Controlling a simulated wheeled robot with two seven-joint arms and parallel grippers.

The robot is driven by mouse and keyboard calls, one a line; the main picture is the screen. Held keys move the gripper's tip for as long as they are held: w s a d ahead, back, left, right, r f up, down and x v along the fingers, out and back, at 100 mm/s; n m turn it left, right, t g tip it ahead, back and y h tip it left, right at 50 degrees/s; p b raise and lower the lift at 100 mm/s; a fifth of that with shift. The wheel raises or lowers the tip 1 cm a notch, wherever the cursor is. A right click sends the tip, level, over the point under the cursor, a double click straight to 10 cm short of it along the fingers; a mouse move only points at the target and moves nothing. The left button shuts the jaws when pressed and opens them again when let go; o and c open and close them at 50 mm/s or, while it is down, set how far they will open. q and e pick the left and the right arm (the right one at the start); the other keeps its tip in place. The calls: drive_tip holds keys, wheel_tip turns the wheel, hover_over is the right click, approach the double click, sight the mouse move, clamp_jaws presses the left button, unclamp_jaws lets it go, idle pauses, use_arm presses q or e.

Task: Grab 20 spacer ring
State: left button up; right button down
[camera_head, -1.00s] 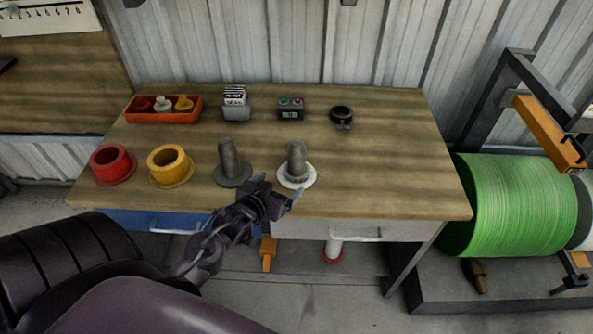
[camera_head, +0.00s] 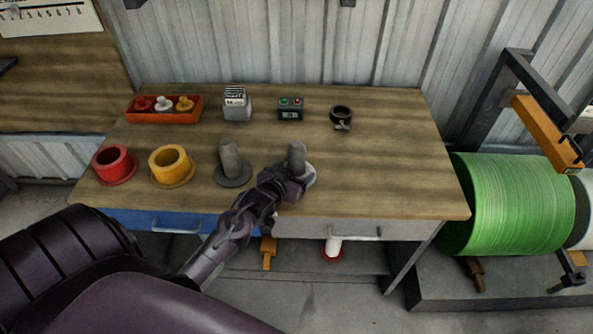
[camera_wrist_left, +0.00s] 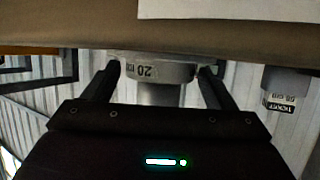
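The spacer ring is a pale, flanged ring (camera_head: 311,176) low around the right grey post (camera_head: 297,157), near the table's front edge. My left gripper (camera_head: 295,184) is right in front of it and hides part of it. In the left wrist view, which appears upside down, a pale ring (camera_wrist_left: 158,72) with a label reading "20" lies between my two open fingers (camera_wrist_left: 160,75). The fingers flank it closely on both sides; I cannot tell whether they touch it. My right gripper is not in view.
A second grey post (camera_head: 229,155) on a dark base, a yellow ring (camera_head: 171,160) and a red ring (camera_head: 113,158) stand to the left. An orange tray (camera_head: 136,115), card holder (camera_head: 237,108), button box (camera_head: 290,112) and black clamp-like ring (camera_head: 341,114) line the back. The table's right side is clear.

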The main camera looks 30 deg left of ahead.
use_arm(q)
drive_tip(key=c, duration=1)
drive_tip(key=shift+o, duration=0.2)
